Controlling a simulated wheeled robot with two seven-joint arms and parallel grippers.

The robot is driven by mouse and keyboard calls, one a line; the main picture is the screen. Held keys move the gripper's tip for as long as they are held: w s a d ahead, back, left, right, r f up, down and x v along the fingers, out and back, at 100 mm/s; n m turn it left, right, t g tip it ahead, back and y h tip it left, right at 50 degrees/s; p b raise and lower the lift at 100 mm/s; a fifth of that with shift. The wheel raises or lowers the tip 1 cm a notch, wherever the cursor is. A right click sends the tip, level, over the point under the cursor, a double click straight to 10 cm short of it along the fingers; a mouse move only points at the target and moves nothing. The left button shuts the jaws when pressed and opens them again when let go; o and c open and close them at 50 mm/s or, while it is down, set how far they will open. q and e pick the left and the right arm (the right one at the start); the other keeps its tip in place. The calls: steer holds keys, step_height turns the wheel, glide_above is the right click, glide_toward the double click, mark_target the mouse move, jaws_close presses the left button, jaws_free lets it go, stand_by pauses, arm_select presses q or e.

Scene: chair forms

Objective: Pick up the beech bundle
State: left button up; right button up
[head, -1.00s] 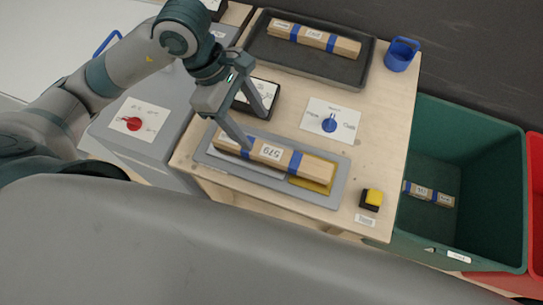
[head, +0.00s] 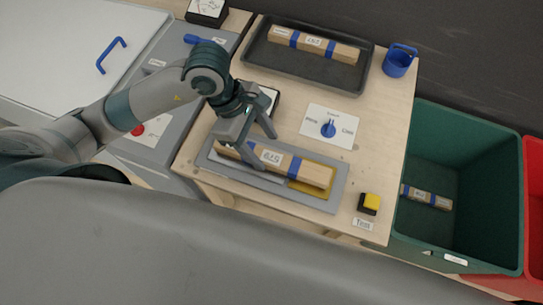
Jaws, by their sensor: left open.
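A light wood bundle (head: 309,171) with blue bands and a numbered label lies in a grey fixture tray (head: 338,190) at the front of the wooden table. A second banded wood bundle (head: 340,52) lies in a black tray at the back, and a third (head: 428,197) is in the green bin. I cannot tell by look which is beech. My left gripper (head: 263,149) is open and empty, over the left part of the front bundle. One finger overlaps the bundle in view; contact is unclear. The right gripper is not in view.
The black tray (head: 258,55), a blue cup (head: 399,60), a plate with a blue knob (head: 329,128) and a yellow button (head: 371,202) stand on the table. The green bin (head: 480,135) and a red bin (head: 536,185) are at the right. A grey cabinet stands left.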

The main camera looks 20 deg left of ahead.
mark_target(270, 157)
arm_select(q)
steer(key=shift+s+d+f+p, duration=0.1)
steer(key=shift+d+f+p, duration=0.05)
steer(key=shift+f+p, duration=0.2)
steer(key=p+x, duration=0.1)
steer(key=x, duration=0.2)
steer(key=shift+f, duration=0.3)
jaws_close()
steer(key=shift+r, duration=0.15)
